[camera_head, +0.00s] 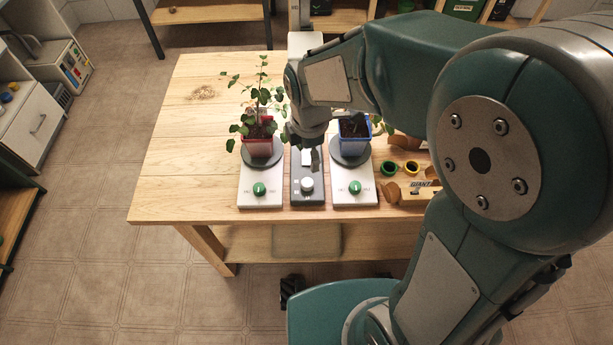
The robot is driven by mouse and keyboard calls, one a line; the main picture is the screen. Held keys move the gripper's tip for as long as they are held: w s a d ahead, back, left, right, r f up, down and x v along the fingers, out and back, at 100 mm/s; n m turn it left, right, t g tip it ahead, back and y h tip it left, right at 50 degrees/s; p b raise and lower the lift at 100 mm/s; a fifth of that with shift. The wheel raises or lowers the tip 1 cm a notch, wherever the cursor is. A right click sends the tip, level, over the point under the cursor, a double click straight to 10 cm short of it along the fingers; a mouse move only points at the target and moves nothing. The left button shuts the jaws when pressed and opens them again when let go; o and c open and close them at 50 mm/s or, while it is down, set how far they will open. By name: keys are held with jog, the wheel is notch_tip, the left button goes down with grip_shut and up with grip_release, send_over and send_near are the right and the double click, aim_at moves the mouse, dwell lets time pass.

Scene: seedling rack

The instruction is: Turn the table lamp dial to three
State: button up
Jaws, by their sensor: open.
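A dark grey base (308,198) stands near the front edge of the wooden table, between two white units. It carries a white dial (307,184), which looks like the table lamp dial. The mark it points to is too small to read. My gripper (312,160) hangs over the rear of this base, just behind the dial and apart from it as far as I can tell. It is open, with nothing seen between its fingers. My wrist and forearm hide what lies behind the base.
Left white unit (260,200) has a green knob and a red-potted plant (258,145). Right white unit (355,199) has a green knob and a blue pot (354,148). The wooden table's (185,150) left side is clear.

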aim_at(307, 181)
jog(key=shift+n, duration=0.4)
jog(key=f, duration=1.1)
jog(key=shift+a+f, duration=0.2)
jog(key=shift+f, duration=0.05)
grip_shut()
